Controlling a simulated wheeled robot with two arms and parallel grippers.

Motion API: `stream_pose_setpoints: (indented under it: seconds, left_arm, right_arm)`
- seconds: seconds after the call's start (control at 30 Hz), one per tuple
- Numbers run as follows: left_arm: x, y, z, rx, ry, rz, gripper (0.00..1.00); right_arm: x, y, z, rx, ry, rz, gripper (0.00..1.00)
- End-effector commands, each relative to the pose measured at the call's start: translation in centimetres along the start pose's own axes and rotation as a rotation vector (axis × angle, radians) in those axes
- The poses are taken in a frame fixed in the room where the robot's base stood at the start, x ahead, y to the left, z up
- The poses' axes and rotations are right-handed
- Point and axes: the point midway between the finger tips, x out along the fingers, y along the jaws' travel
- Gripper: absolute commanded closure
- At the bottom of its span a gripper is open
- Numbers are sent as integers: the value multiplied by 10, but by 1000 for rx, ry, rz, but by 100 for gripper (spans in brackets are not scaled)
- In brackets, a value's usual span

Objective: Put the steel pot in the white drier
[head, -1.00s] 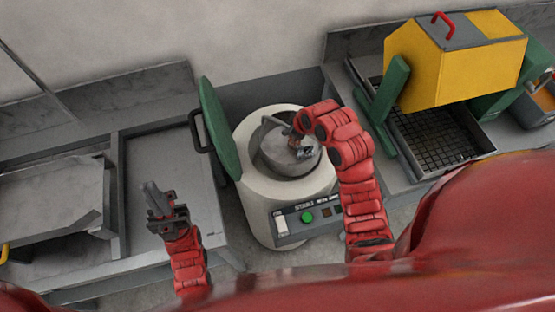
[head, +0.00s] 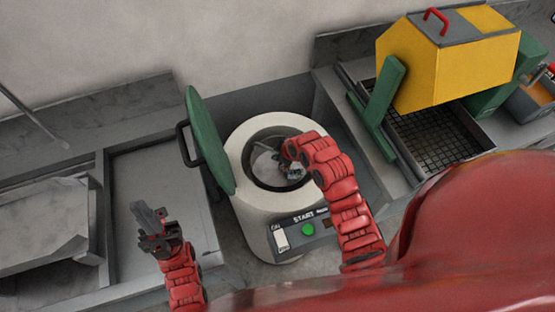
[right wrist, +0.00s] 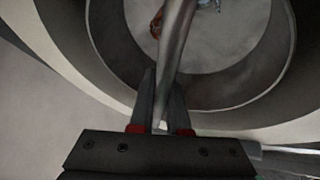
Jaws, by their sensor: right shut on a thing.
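The white drier (head: 250,200) stands in the middle of the head view with its green lid (head: 208,140) swung open to the left. The steel pot (head: 265,162) is inside the drier's round opening, partly hidden by my right arm. My right gripper (head: 292,172) is over the opening and shut on the pot's handle. In the right wrist view the fingers close on the grey metal handle (right wrist: 174,60), with the pot's round wall and something copper-coloured (right wrist: 157,25) beyond. My left gripper (head: 152,222) is empty, away to the left above the grey counter; its finger gap is unclear.
A yellow machine (head: 440,70) with a red handle and a dark mesh tray (head: 435,135) stands on the right. The drier's front panel has a green button (head: 308,229). Grey counters (head: 150,180) flank the drier on the left.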

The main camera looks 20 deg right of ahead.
Motion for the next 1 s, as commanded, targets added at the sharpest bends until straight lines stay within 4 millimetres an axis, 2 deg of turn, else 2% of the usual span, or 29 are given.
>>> stream_pose_setpoints:
  seconds: [0.17,0.4,0.73,0.77,0.9,1.0]
  left_arm:
    - [6,0,-1,0,0,0,100]
    - [17,-1,-3,0,0,0,100]
    - [12,-1,-2,0,-1,0,100]
    - [13,-1,-2,0,0,0,100]
    - [14,-1,-2,0,0,0,100]
    - [14,-1,-2,0,0,0,100]
  right_arm:
    - [8,-4,4,-2,0,-2,100]
    - [32,-10,17,0,-2,-1,100]
    - [36,-11,19,-2,1,2,100]
    - [36,-11,19,-1,0,1,82]
    - [35,-11,19,-1,0,1,57]
    - [35,-11,19,-1,0,1,56]
